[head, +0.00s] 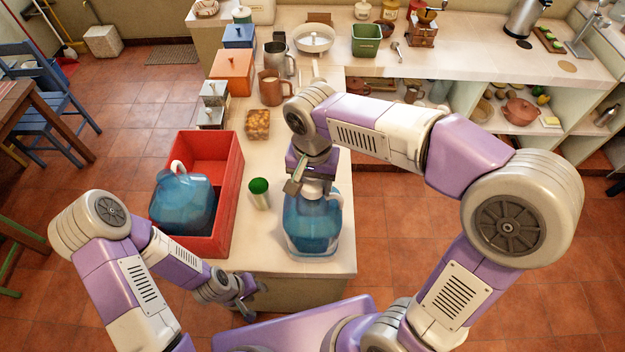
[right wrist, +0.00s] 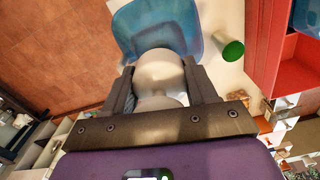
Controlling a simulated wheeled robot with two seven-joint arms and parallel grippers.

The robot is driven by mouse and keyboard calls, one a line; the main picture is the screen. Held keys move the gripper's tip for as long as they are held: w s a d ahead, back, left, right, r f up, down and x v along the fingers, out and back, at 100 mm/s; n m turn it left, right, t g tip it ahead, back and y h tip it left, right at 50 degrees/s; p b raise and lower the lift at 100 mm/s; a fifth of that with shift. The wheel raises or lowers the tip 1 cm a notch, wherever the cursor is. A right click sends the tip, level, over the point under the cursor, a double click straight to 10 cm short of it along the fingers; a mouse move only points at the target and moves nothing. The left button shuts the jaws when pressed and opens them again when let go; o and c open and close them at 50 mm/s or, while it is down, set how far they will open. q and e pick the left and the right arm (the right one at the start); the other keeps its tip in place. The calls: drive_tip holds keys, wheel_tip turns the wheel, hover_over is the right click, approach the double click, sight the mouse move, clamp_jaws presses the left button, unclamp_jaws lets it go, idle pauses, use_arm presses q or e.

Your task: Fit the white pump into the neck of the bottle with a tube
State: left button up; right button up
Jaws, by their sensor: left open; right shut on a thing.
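A large translucent blue bottle (head: 312,228) stands upright near the front edge of the counter. My right gripper (head: 308,186) is directly above it, shut on the white pump (right wrist: 160,75). The pump lies between the two fingers in the right wrist view, with the blue bottle (right wrist: 155,28) just past it. The pump hides the bottle's neck there, so I cannot tell whether it touches or sits in it. No tube can be made out. My left gripper (head: 246,302) is open and empty, low beside the counter's front left corner.
A red crate (head: 232,190) left of the bottle holds another blue bottle (head: 182,200) with a pale handle. A green-topped cup (head: 259,193) stands between crate and bottle. The counter front (head: 285,262) is clear.

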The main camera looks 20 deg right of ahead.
drive_tip(key=shift+f, duration=0.25)
drive_tip(key=o, duration=1.2)
drive_tip(key=shift+r+p, duration=0.3)
drive_tip(key=shift+r, duration=3.5)
